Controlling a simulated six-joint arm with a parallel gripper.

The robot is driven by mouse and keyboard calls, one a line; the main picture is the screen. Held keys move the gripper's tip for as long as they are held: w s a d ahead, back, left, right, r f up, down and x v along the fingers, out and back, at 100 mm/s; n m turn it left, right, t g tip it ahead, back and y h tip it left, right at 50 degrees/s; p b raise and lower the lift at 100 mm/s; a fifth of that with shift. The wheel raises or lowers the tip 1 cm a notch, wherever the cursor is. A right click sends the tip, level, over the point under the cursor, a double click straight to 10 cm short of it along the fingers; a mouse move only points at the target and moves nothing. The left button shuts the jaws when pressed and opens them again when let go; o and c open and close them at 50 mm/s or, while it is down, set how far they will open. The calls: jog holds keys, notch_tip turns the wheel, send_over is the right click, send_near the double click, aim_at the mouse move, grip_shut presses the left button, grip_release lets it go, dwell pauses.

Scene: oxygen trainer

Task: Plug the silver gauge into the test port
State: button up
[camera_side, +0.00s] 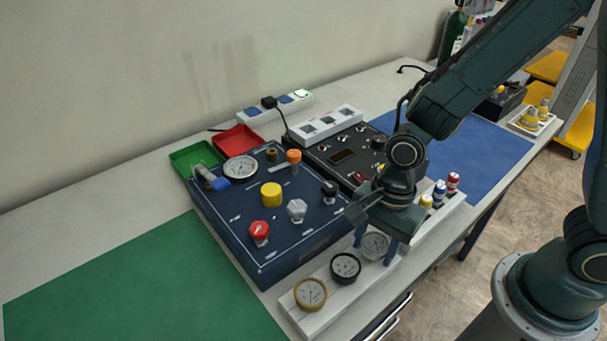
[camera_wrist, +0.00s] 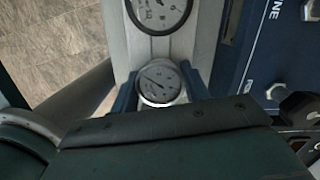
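The silver gauge (camera_side: 375,246) stands at the far end of a white rack (camera_side: 322,317), dial facing up. In the wrist view the silver gauge (camera_wrist: 160,82) has a white dial and silver rim. My gripper (camera_side: 375,243) points down with its blue fingers on either side of this gauge; they also flank it in the wrist view (camera_wrist: 160,91). The fingers are very close to its rim; whether they touch it is unclear. The blue panel (camera_side: 225,225) to the left carries several knobs and fittings; I cannot tell which one is the test port.
A black-rimmed gauge (camera_side: 345,268) and a brass gauge (camera_side: 310,294) share the rack. The panel holds a large gauge (camera_side: 240,168), a yellow knob (camera_side: 271,194), a grey knob (camera_side: 297,210) and a red knob (camera_side: 259,233). A green mat (camera_side: 130,290) is clear.

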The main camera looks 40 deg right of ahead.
aim_at(374, 241)
jog(key=c, duration=0.3)
jog(key=shift+r, duration=0.15)
notch_tip(374, 241, up, 20)
jog(key=shift+f, duration=0.1)
dwell(0.7)
jog(key=shift+w, duration=0.15)
dwell(0.4)
jog(key=w+f, duration=0.1)
jog(key=w, duration=0.9)
jog(key=w+f+m, duration=0.1)
jog(key=w+f, duration=0.1)
jog(key=w, duration=0.8)
jog(key=w+f+m, duration=0.1)
jog(key=w+f, duration=0.1)
jog(key=w, duration=0.9)
jog(key=shift+a+f, duration=0.15)
jog(key=shift+f, duration=0.25)
jog(key=shift+f, duration=2.75)
